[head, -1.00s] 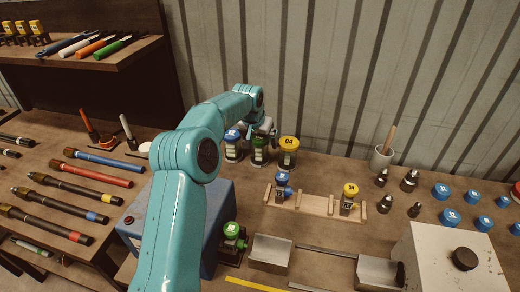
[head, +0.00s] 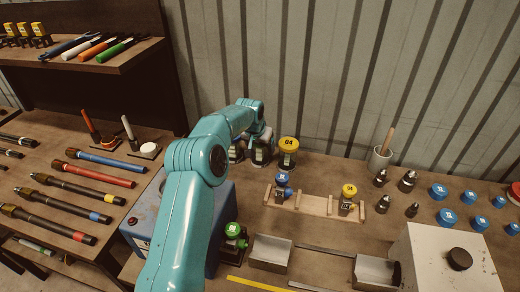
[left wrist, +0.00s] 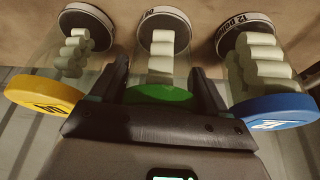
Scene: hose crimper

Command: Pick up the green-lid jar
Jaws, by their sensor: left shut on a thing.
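The green-lid jar (left wrist: 162,65) shows in the left wrist view, with its green lid (left wrist: 158,95) near my palm and pale pieces inside the clear body. My left gripper (left wrist: 162,72) is shut on it, one finger along each side. In the head view my left gripper (head: 260,143) covers the lid from above, and only the lower part of the jar (head: 260,157) shows. The yellow-lid jar (head: 288,152) stands close on the right. The blue-lid jar (head: 236,154) stands close on the left, mostly hidden by my arm. My right gripper is not in view.
A blue machine (head: 150,225) lies below my left arm. The corrugated wall is behind.

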